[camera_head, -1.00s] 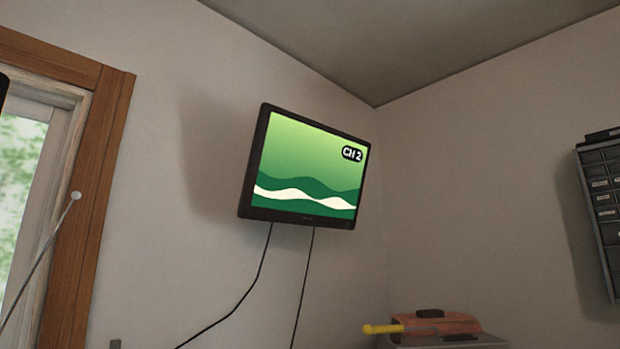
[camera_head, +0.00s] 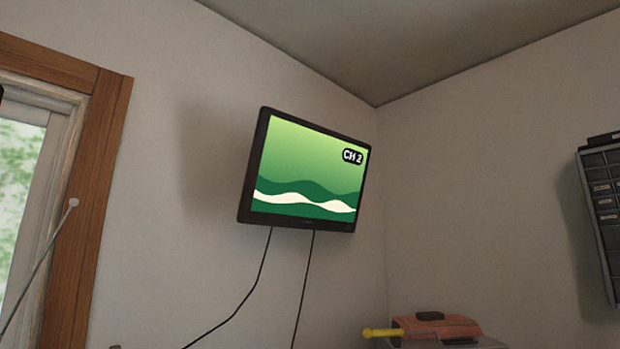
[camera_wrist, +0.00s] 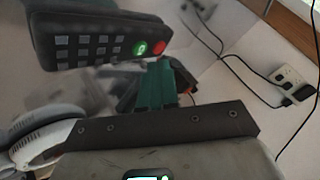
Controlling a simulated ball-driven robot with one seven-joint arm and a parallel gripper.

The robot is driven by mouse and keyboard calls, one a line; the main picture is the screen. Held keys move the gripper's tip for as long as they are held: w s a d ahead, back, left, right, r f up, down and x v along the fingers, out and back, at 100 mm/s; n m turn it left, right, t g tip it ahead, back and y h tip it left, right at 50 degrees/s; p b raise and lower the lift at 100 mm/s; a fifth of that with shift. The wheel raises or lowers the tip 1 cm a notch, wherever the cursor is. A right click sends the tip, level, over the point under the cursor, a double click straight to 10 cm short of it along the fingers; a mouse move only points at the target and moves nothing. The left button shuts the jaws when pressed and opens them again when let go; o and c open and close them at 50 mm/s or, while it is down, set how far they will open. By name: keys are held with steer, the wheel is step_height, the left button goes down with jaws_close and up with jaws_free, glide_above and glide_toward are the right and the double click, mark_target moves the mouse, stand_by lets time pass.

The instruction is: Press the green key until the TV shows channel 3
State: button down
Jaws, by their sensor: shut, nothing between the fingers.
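The TV (camera_head: 305,175) hangs tilted on the wall, and its green wavy picture reads CH 2 at the upper right. In the wrist view, a thick black keypad (camera_wrist: 100,30) crosses the upper left, with several small grey keys in rows. The green key (camera_wrist: 140,48) is lit and sits near its right end, next to the red key (camera_wrist: 159,48).
In the wrist view, a dark bolted bar (camera_wrist: 160,128) spans a grey surface below the keypad. White headphones (camera_wrist: 45,130) lie at the left, and cables run to a wall socket (camera_wrist: 290,77). The head view shows a wood-framed window (camera_head: 97,190) and a yellow-handled tool (camera_head: 383,333).

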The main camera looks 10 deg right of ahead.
step_height(320, 180, up, 6)
steer(key=p, duration=0.4)
steer(key=shift+f+p, duration=0.25)
steer(key=shift+p, duration=0.05)
stand_by(2.4)
